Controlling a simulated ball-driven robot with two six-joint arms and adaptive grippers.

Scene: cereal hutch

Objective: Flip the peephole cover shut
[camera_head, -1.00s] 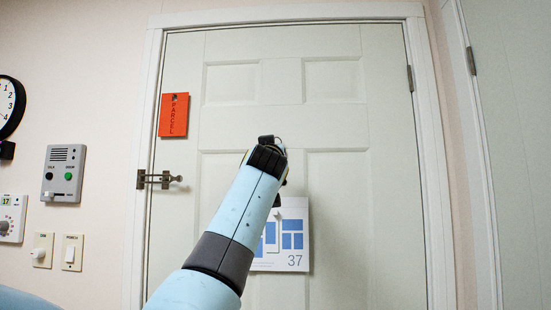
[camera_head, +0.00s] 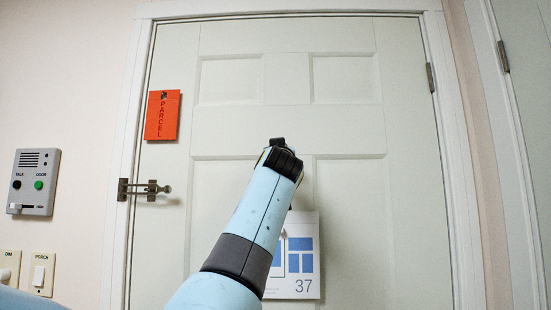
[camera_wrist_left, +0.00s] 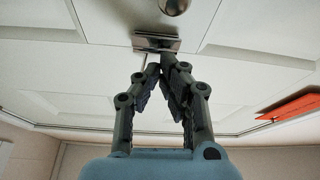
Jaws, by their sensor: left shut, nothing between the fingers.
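My left arm reaches up to the middle of the white door (camera_head: 350,115). My left gripper (camera_head: 278,142) hides the peephole area in the head view. In the left wrist view, which looks upside down, the gripper (camera_wrist_left: 164,68) is shut and empty. Its fingertips are close to a small metal plate (camera_wrist_left: 145,42) on the door; I cannot tell if they touch it. A round metal piece (camera_wrist_left: 174,5) is partly cut off at the top edge. I cannot tell which of these is the peephole cover. My right gripper is not in view.
An orange parcel note (camera_head: 162,115) hangs on the door's left, above a metal latch (camera_head: 144,188). A sheet marked 37 (camera_head: 303,270) hangs below the gripper. An intercom (camera_head: 34,182) and a switch (camera_head: 41,273) are on the left wall. The door's right side is clear.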

